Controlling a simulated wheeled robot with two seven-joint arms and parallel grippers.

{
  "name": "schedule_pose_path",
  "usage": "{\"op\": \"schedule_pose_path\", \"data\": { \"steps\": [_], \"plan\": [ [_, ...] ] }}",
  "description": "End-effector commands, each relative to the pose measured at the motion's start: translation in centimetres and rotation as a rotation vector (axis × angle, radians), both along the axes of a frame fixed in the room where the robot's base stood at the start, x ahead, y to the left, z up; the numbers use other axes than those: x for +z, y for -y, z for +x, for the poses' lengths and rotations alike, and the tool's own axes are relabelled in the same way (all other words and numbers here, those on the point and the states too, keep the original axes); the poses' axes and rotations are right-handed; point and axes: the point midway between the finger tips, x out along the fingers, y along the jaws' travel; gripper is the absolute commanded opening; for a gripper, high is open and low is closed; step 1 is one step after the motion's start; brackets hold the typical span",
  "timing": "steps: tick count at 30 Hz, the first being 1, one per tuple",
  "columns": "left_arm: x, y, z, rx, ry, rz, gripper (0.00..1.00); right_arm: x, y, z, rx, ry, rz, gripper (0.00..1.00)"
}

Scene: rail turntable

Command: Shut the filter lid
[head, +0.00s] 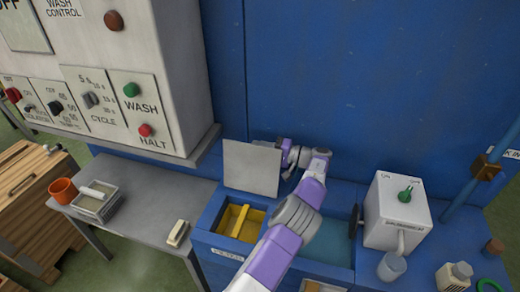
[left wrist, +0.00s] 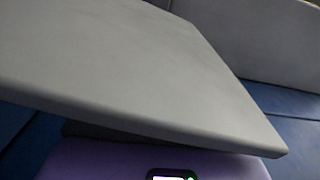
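The filter lid (head: 252,168) is a flat grey panel standing raised at the back of the blue filter box, above its opening with a yellow insert (head: 240,221). My left arm reaches over the box from the bottom. My left gripper (head: 286,156) is at the lid's right edge, partly behind it; its fingertips are hidden, so I cannot tell whether they touch or grip the lid. In the left wrist view a grey plate (left wrist: 140,70), apparently the lid, fills much of the picture very close up, and no fingers show. My right gripper is out of view.
A control panel (head: 120,100) overhangs the grey side table (head: 150,205) at left, which holds a tray (head: 97,208), an orange cup (head: 63,191) and a brush-like block (head: 178,233). A white box (head: 397,212) with a green knob stands right of the blue basin. A blue wall is behind.

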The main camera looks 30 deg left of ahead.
Motion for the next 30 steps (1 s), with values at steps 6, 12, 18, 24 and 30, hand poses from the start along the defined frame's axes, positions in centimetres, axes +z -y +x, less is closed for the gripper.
{"op": "schedule_pose_path", "data": {
  "steps": [6,12,18,24,30],
  "plan": [
    [-0.3,0.1,0.0,0.001,-0.003,-0.004,0.0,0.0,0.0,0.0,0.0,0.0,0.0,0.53],
    [-0.3,0.1,-0.2,0.001,0.004,-0.003,0.0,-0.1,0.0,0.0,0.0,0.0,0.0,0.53],
    [-0.1,0.5,-1.0,0.002,0.053,0.012,0.0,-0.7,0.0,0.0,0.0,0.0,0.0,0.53],
    [0.5,1.0,-2.7,0.002,0.112,0.029,0.0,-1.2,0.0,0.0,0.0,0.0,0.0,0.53],
    [1.1,1.8,-4.9,0.001,0.113,0.028,0.0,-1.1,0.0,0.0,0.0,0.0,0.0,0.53]
  ]
}}
